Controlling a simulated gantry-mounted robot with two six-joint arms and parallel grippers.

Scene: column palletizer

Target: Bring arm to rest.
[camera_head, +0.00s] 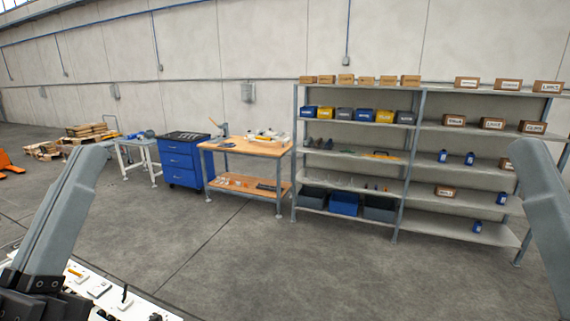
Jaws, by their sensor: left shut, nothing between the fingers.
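My left arm comes in at the left edge as a grey link. Its dark gripper (45,300) is at the bottom left corner, partly cut off by the frame, shut with nothing held. It is over or beside a white surface (135,302) that carries small parts; the gap between them cannot be told. My right arm shows only as a grey link at the right edge, and its gripper is out of view.
Across the room stand a shelf rack (400,190) with boxes and bins, a wooden workbench (270,150), a blue drawer cabinet (180,165) and a small white table (135,145). Pallets (85,135) lie at the far left. The grey floor (260,260) between is clear.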

